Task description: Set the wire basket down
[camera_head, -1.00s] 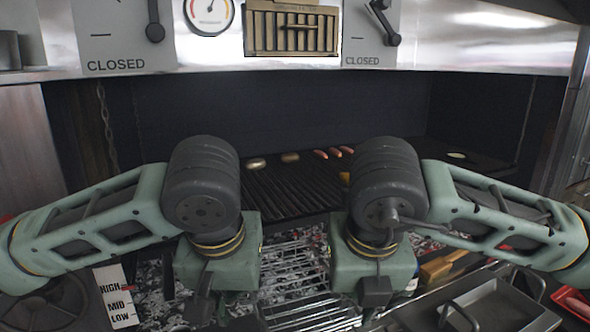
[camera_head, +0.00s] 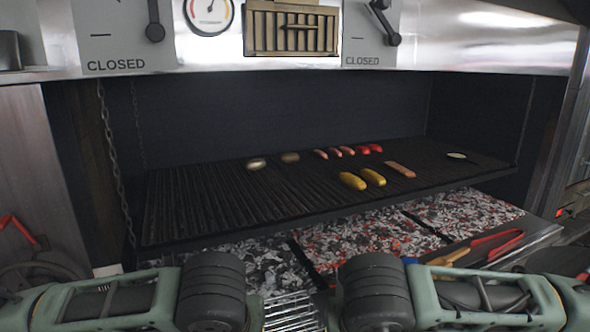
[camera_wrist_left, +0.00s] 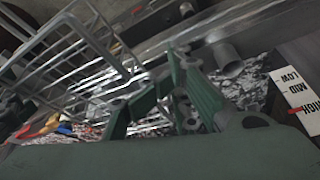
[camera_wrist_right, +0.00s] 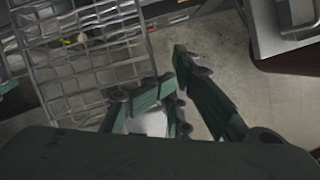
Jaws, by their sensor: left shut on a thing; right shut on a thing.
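The wire basket (camera_head: 290,312) shows only in part at the bottom of the head view, between my two wrists, in front of the coals. Its bright wire grid fills the upper left of the left wrist view (camera_wrist_left: 95,45) and of the right wrist view (camera_wrist_right: 85,50). My left gripper (camera_wrist_left: 150,92) is shut on the basket at one side. My right gripper (camera_wrist_right: 150,85) is shut on it at the other side. Both grippers are hidden below the frame in the head view. I cannot tell whether anything supports the basket from below.
The grill grate (camera_head: 215,195) holds sausages, corn and other food. Glowing coals (camera_head: 350,240) lie beneath it. Red-handled tongs (camera_head: 495,243) rest on the ledge at right. The right wrist view shows bare floor (camera_wrist_right: 215,60) and a metal tray (camera_wrist_right: 285,25).

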